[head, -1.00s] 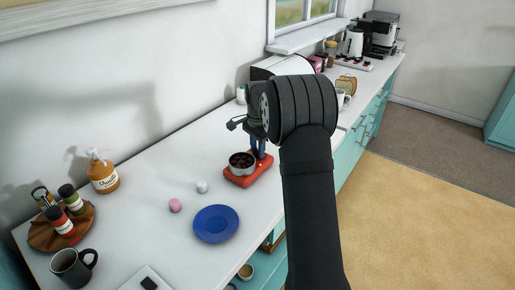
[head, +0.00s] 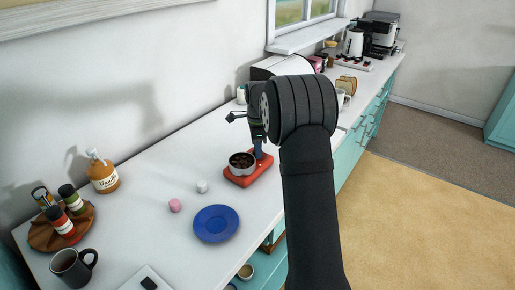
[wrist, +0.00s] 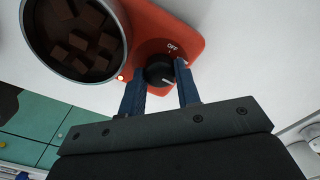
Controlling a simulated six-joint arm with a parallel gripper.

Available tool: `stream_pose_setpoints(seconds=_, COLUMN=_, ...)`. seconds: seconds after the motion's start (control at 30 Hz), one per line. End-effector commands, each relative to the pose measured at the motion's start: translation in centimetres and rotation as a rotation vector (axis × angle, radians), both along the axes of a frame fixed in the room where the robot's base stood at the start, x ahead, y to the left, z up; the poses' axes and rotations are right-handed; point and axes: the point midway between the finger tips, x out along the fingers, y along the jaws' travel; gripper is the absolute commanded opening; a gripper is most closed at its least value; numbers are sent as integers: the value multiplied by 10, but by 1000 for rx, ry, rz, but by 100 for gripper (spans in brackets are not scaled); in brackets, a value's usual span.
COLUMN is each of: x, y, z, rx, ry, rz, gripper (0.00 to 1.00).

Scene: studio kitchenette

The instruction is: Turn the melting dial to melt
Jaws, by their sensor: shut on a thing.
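The red melting unit (head: 241,179) sits on the white counter, with a metal pot (head: 242,160) of brown chocolate chunks on it. The wrist view shows the unit (wrist: 194,22) and pot (wrist: 121,45) close up. The black dial (wrist: 159,75) is beside the pot, with "OFF" printed near it. Its white mark points away from "OFF", toward the lower right. A small light (wrist: 121,77) by the pot glows orange. My gripper (wrist: 160,71) has its blue fingers on both sides of the dial, shut on it. My arm hides the dial in the head view.
A blue plate (head: 216,223), a pink piece (head: 175,205) and a white piece (head: 202,187) lie near the unit. A black mug (head: 72,267), a bottle (head: 103,175) and a wooden rack (head: 49,236) stand at left.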

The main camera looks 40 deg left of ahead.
Motion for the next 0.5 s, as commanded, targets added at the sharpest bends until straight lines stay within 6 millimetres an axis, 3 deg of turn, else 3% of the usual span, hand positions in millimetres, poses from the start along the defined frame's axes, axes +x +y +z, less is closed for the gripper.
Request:
stream_pose_setpoints(seconds=0.33, x=0, y=1, z=1, rx=3, ry=-2, rz=-3, gripper=7)
stream_pose_setpoints(seconds=0.37, x=0, y=1, z=1, rx=3, ry=-2, rz=-3, gripper=32)
stream_pose_setpoints(seconds=0.47, x=0, y=1, z=1, rx=3, ry=-2, rz=-2, gripper=52)
stream_pose_setpoints(seconds=0.5, x=0, y=1, z=1, rx=3, ry=-2, rz=-2, gripper=52)
